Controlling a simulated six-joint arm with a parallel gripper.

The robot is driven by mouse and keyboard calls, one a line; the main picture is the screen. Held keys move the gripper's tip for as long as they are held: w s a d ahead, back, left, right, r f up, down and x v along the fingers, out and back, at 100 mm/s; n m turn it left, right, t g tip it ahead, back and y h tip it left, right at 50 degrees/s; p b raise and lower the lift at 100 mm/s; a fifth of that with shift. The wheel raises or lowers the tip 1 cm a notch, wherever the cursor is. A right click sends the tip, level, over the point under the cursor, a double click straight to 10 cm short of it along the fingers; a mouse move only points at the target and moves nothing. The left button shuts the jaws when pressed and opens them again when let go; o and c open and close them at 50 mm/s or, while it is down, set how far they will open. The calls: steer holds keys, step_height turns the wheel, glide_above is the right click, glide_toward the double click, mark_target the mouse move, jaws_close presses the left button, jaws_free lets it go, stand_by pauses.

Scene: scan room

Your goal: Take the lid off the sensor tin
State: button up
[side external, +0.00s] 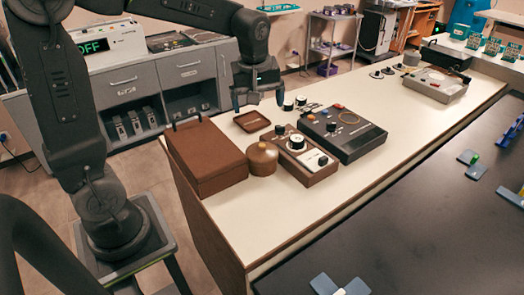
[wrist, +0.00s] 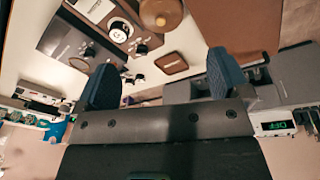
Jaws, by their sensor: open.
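The sensor tin (side external: 262,163) is a round brown tin on the white-topped bench, between a brown box and a brown instrument. Its lighter lid (side external: 262,149) with a small knob sits on top. In the wrist view the tin (wrist: 160,14) is at the top edge, partly cut off. My gripper (side external: 258,99) is open and empty, above the bench's far edge, behind the tin and apart from it. In the wrist view its two blue fingers (wrist: 162,78) stand wide apart with nothing between them.
A small brown tray (side external: 252,121) lies behind the tin. The brown box (side external: 207,158) stands close left of the tin. A brown instrument with dials (side external: 305,160) and a dark console (side external: 343,137) stand to its right. The bench front (side external: 250,205) is bare.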

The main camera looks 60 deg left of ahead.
mark_target(262, 145)
steer(key=w+a+f+n+g, duration=0.2)
steer(key=w+a+f+n, duration=0.2)
steer(key=w+f+n, duration=0.15)
steer(key=shift+m, duration=0.25)
steer(key=f, duration=0.4)
steer(key=a+f, duration=0.1)
steer(key=f, duration=0.8)
steer(key=shift+s+a+f, duration=0.15)
steer(key=shift+a+f, duration=0.15)
steer(key=shift+a, duration=0.1)
steer(key=c, duration=0.8)
steer(key=shift+f, duration=0.1)
steer(key=shift+c, duration=0.2)
